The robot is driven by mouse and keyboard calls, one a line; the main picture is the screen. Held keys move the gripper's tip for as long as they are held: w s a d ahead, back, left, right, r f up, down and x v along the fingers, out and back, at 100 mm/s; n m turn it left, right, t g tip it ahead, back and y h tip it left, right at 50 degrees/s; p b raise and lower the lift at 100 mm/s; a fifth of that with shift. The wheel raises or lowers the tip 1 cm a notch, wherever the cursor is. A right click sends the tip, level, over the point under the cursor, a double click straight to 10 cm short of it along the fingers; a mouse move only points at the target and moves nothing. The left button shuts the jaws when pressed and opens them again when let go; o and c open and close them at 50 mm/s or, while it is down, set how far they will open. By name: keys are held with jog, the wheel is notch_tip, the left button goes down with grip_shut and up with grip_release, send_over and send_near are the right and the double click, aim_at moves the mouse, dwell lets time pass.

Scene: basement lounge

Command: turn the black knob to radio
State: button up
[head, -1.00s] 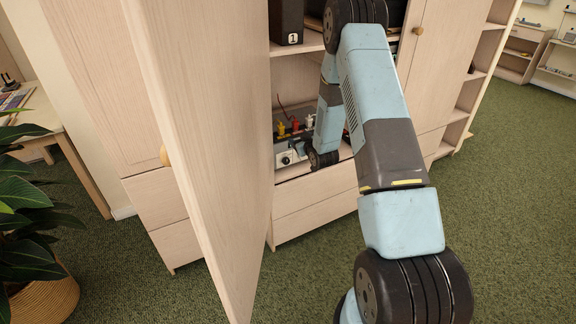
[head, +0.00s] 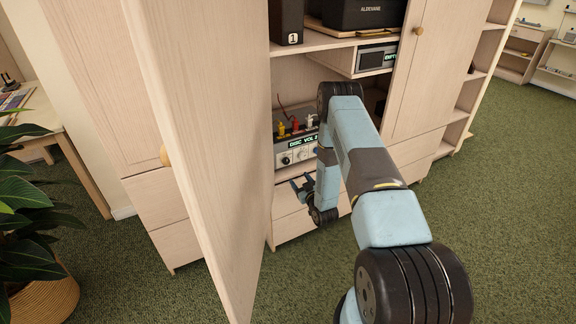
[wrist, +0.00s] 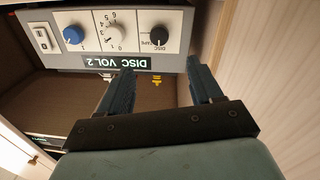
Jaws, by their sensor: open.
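The black knob (wrist: 160,35) is on the front panel of a grey audio unit (wrist: 178,62), upside down in the wrist view. It also shows at the left of the panel in the head view (head: 287,160). The unit's display (wrist: 117,63) reads "DISC VOL 2". Small lettering beside the knob includes "DISC"; its pointer is too small to read surely. My gripper (wrist: 161,66) is open and empty, its fingers pointing toward the panel, apart from the knob. In the head view my gripper (head: 300,186) is low in front of the unit.
A white knob (wrist: 115,37) and a blue knob (wrist: 73,35) share the panel with a switch (wrist: 41,38). Red, yellow and white plugs (head: 295,127) stand on the unit. An open cabinet door (head: 205,130) rises at left; drawers (head: 300,218) lie below.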

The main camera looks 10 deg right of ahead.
aim_at(287, 162)
jog(key=w, duration=0.4)
jog(key=w+a, duration=0.1)
jog(key=w, duration=0.3)
jog(key=w+a, duration=0.1)
jog(key=w, duration=0.3)
jog(key=shift+w+a, duration=0.25)
jog(key=shift+w, duration=0.05)
jog(key=shift+c, duration=0.5)
jog(key=c, duration=1)
jog(key=shift+o, duration=0.2)
